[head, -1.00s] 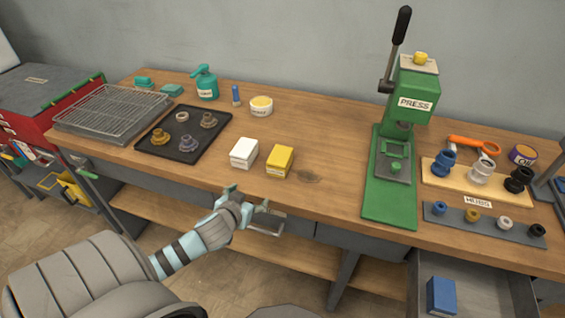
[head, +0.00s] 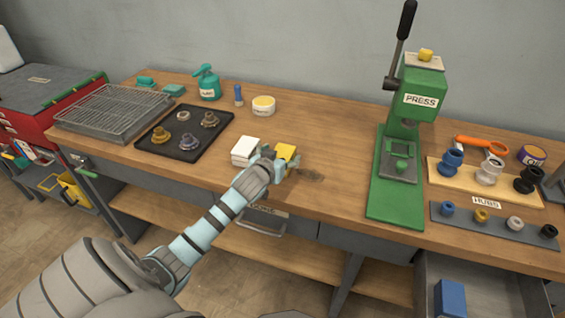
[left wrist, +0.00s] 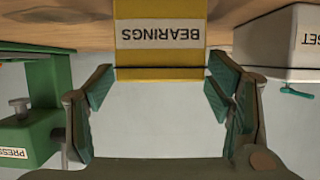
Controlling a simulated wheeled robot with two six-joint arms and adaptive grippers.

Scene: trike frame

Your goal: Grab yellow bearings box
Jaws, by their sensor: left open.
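The yellow bearings box (head: 286,153) stands on the workbench, partly hidden behind my left gripper (head: 278,160) in the head view. In the left wrist view the yellow box (left wrist: 160,73), labelled BEARINGS, appears upside down at the top centre. My left gripper (left wrist: 160,92) is open, with one teal finger pad on each side of the box's near end. A gap shows between each pad and the box. My right gripper is not in view.
A white box (head: 245,150) stands just left of the yellow one, and it shows close by in the left wrist view (left wrist: 275,45). A black tray (head: 185,135) with parts lies farther left. The green press (head: 395,200) stands to the right, with bare bench between.

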